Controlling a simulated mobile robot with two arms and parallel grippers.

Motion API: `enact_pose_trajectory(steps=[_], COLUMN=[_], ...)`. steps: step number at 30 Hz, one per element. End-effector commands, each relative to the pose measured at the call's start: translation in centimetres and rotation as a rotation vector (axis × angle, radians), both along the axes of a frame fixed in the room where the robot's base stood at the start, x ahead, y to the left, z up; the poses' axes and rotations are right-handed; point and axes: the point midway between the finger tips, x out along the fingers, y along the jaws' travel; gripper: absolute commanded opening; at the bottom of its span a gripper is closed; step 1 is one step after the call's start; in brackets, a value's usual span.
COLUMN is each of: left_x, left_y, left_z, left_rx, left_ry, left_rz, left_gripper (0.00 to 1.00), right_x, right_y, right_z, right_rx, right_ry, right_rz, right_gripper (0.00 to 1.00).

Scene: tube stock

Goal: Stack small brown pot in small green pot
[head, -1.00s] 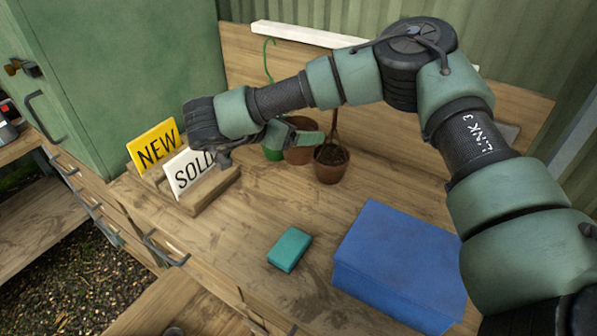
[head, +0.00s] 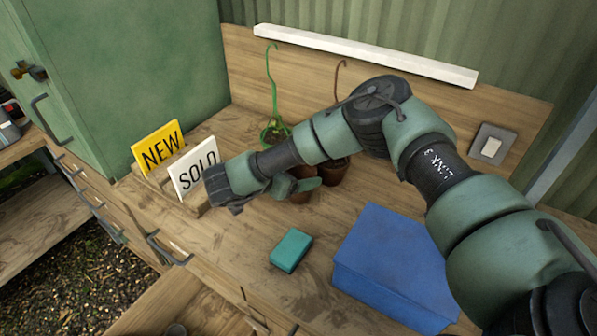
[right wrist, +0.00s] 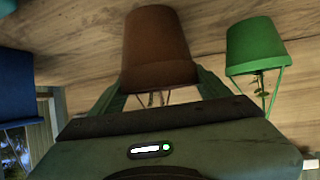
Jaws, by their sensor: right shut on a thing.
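The small green pot (head: 272,137) with a green hooked stem stands on the wooden bench at the back; it also shows at the right of the upside-down right wrist view (right wrist: 255,46). My right gripper (head: 306,184) is shut on a brown pot (right wrist: 157,45), which sits between its two fingers with thin stems at its rim. In the head view the gripper and forearm mostly cover this brown pot (head: 300,197). Whether the held pot is clear of the bench, I cannot tell. My left gripper is not in view.
A NEW sign (head: 158,146) and a SOLD sign (head: 194,171) stand in a wooden holder at the left. A teal block (head: 291,250) and a large blue box (head: 392,262) lie toward the front. Bench between signs and box is mostly clear.

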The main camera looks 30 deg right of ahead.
Motion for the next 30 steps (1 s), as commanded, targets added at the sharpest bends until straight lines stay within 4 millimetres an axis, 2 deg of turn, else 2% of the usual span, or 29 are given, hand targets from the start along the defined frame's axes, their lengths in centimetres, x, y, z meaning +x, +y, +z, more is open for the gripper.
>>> enact_pose_trajectory(steps=[5, 6, 8, 20, 23, 30], left_x=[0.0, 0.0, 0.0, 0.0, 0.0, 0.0], left_y=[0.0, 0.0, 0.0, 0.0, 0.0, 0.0], left_z=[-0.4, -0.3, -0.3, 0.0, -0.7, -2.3], left_rx=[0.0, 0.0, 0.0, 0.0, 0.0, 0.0], left_ry=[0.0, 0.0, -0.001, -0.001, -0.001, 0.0], left_rz=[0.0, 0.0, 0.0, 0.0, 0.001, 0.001], left_gripper=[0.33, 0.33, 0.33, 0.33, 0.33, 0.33], right_x=[0.0, 0.0, 0.0, 0.0, -0.4, -1.8], right_y=[0.0, 0.0, 0.0, 0.1, 1.3, 5.7], right_z=[-0.5, -0.4, -0.3, 0.2, 0.5, 2.9], right_rx=[0.0, 0.0, 0.0, 0.001, 0.001, 0.002], right_ry=[0.001, 0.0, 0.001, 0.001, 0.0, -0.001], right_rz=[0.0, -0.001, 0.0, 0.0, 0.002, 0.004], right_gripper=[0.38, 0.83, 0.99, 0.99, 0.99, 0.99])
